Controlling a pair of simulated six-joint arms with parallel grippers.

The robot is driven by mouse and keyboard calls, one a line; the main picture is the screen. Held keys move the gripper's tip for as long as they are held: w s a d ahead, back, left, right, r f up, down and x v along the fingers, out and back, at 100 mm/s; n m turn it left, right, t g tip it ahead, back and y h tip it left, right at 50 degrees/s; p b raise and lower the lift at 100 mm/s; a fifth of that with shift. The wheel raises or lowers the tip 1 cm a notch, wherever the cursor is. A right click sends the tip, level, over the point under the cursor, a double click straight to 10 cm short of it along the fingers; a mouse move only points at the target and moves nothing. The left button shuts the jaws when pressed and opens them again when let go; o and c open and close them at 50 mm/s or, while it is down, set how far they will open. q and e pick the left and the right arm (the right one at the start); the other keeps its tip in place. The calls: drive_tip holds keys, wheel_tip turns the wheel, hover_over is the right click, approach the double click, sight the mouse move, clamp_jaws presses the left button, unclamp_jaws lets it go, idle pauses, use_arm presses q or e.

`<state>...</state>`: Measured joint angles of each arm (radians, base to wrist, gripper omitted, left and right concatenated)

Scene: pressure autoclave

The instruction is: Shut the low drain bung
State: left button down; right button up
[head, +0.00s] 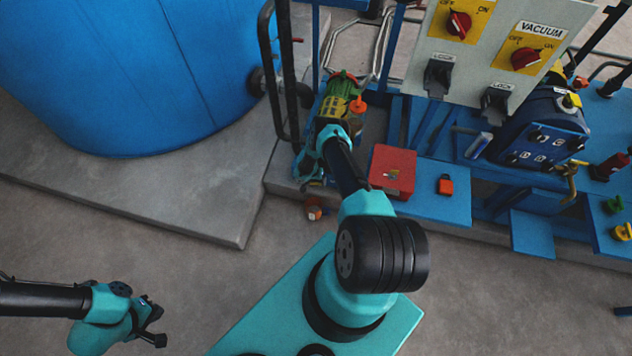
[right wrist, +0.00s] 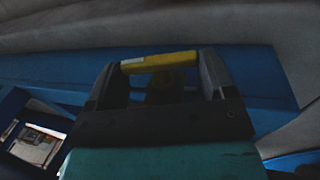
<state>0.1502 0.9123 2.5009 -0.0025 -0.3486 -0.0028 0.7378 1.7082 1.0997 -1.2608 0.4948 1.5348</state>
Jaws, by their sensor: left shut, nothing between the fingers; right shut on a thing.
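In the right wrist view my right gripper (right wrist: 160,66) is shut on a yellow handle (right wrist: 148,63). The handle is a short bar lying across between the two dark fingers, with a darker yellow stem below it. I cannot tell for sure whether it is the drain bung's handle. In the head view my right arm reaches up to the narrow gap left of the red box, and its fingers and the handle are hidden there. My left gripper (head: 153,328) is shut and empty over the bare floor at lower left.
A big blue tank (head: 130,70) stands on a concrete plinth (head: 215,205) at left. A red box (head: 393,165) and a small orange-red padlock (head: 445,185) are on the blue frame. A grey switch panel (head: 480,60) stands behind. The floor at lower left is clear.

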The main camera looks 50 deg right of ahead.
drive_tip(key=shift+s+d, duration=0.1)
drive_tip(key=shift+d+t+y, duration=0.15)
drive_tip(key=shift+t+y, duration=0.35)
drive_tip(key=shift+t, duration=0.6)
drive_tip(key=shift+d, duration=0.1)
drive_tip(key=shift+d+t+y, duration=0.1)
drive_tip(key=shift+t+y, duration=0.2)
drive_tip(key=shift+t, duration=0.3)
drive_tip(key=shift+a, duration=0.2)
drive_tip(key=o, duration=0.9)
drive_tip(key=shift+s, duration=0.15)
drive_tip(key=shift+r, duration=0.15)
